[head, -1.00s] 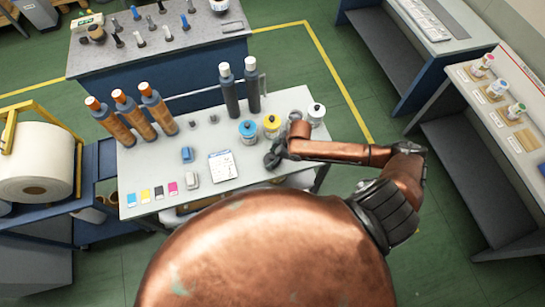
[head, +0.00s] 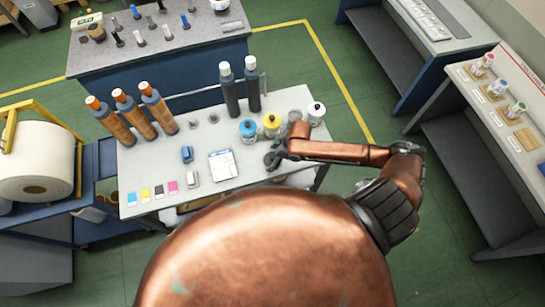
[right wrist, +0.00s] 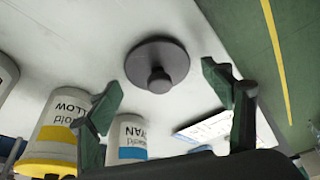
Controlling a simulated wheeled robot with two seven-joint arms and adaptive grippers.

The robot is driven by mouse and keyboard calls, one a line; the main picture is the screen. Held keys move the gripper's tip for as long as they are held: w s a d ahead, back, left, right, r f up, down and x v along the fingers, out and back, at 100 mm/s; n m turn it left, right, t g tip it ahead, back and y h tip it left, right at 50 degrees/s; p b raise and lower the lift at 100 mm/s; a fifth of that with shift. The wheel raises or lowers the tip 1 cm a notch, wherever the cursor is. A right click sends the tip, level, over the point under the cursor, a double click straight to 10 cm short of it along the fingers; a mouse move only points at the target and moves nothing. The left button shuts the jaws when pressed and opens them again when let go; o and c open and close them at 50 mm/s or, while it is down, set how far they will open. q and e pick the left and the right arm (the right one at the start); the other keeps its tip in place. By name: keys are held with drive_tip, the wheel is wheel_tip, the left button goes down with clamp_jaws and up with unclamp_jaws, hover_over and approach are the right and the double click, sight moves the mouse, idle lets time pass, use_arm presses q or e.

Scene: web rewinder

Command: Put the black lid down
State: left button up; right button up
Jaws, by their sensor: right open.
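The black lid, a dark round disc with a knob on top, shows in the right wrist view (right wrist: 158,58). It lies knob up on the pale tabletop (head: 228,191), apart from the jars. My right gripper (right wrist: 165,92) is open. Its two fingers stand apart on either side of the lid's knob, not touching it. In the head view my right gripper (head: 273,160) is low over the table's right part, and the lid cannot be told apart from it there. My left gripper is not in view.
Tall bottles stand farther back.

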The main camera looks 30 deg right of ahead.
drive_tip(key=v, duration=1.2)
